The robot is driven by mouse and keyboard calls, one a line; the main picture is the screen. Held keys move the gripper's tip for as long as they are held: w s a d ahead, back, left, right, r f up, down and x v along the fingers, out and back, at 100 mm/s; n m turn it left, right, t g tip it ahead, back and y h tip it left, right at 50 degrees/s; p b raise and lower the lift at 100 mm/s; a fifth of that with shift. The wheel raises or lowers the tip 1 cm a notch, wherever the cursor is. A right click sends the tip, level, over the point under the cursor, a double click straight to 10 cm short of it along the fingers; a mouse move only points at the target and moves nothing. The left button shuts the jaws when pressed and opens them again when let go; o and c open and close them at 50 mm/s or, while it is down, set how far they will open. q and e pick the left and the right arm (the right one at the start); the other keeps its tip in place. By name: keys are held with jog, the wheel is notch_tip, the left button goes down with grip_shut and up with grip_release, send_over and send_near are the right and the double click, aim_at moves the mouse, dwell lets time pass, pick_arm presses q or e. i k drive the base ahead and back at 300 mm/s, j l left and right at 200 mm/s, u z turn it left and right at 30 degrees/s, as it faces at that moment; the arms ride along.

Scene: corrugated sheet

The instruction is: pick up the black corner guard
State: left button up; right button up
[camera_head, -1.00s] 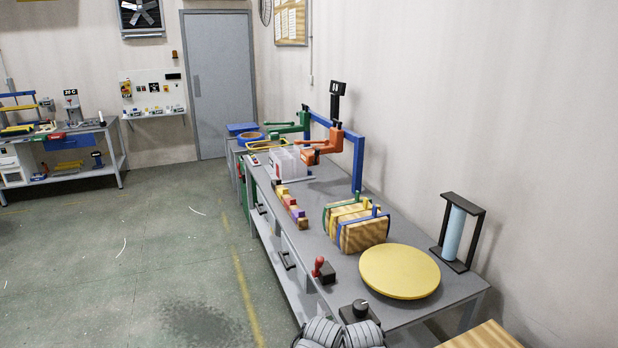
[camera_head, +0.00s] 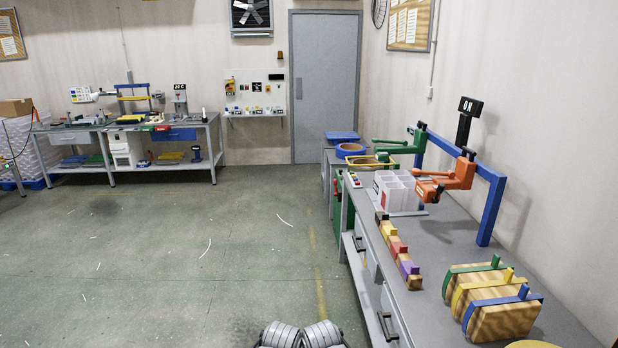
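A wooden strip on the right workbench carries a row of small coloured pieces. A dark piece (camera_head: 381,217) sits at its far end, followed by a yellow piece (camera_head: 387,229), a red piece (camera_head: 398,247) and a purple piece (camera_head: 409,267) toward me. The dark piece may be the black corner guard; it is too small to be sure. Neither of my grippers can be made out. Only grey ribbed parts of my own body show at the bottom edge.
Open floor (camera_head: 200,260) lies to the left. Another bench (camera_head: 150,124) stands far left.

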aim_at(379, 215)
jog(key=i+j+z, duration=0.1)
jog(key=i, duration=0.6)
jog(key=i+j, duration=0.2)
jog(key=i, duration=0.5)
jog(key=i+j+z, duration=0.1)
jog(key=i+z, duration=0.35)
jog(key=i+j+z, duration=0.2)
jog(key=z, duration=0.2)
jog(key=i+j+z, duration=0.3)
jog(key=z, duration=0.15)
jog(key=i+j+z, duration=0.25)
jog(key=j+z, duration=0.2)
jog(key=i+j+z, duration=0.15)
jog(key=j+z, duration=0.25)
